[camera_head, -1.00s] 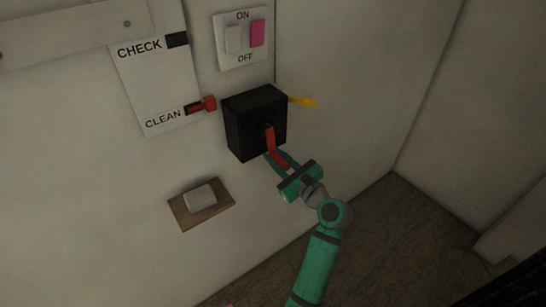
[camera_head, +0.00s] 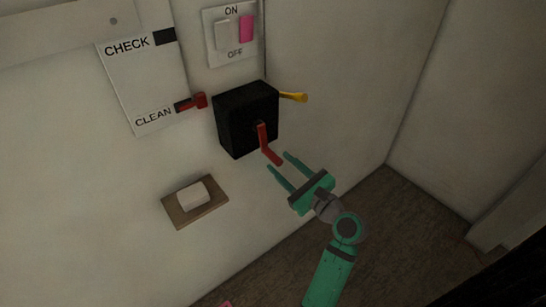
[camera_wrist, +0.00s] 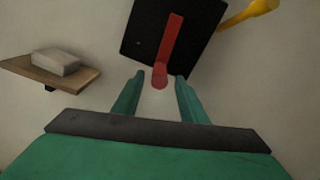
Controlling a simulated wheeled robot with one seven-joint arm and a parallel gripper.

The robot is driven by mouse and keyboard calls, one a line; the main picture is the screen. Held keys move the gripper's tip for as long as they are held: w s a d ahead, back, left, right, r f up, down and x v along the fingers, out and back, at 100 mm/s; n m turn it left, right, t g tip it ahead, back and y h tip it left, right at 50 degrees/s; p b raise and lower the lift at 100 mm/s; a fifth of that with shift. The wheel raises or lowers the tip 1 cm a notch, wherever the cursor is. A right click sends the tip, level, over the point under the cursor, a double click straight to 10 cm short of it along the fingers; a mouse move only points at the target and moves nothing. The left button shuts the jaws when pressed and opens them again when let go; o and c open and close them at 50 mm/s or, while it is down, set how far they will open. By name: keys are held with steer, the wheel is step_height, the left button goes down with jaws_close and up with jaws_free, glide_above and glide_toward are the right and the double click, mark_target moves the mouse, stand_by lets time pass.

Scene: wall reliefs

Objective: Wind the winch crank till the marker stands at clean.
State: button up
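The winch is a black box (camera_head: 232,125) on the wall with a red crank (camera_head: 264,139) on its front. The crank arm hangs down and its handle points out toward my gripper. In the wrist view the crank (camera_wrist: 171,45) ends just ahead of the fingertips. My gripper (camera_head: 279,163) is open and empty, a little clear of the handle's end. The red marker (camera_head: 200,100) stands at the dark slot beside the word CLEAN on the white board (camera_head: 146,84). CHECK has a dark slot higher up.
A yellow lever (camera_head: 293,97) sticks out from the box's right side. A switch plate (camera_head: 231,37) marked ON and OFF is above. A small wooden shelf (camera_head: 176,214) with a pale block (camera_head: 194,196) is at lower left. Floor is free at right.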

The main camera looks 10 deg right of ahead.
steer(key=shift+v, duration=1.85)
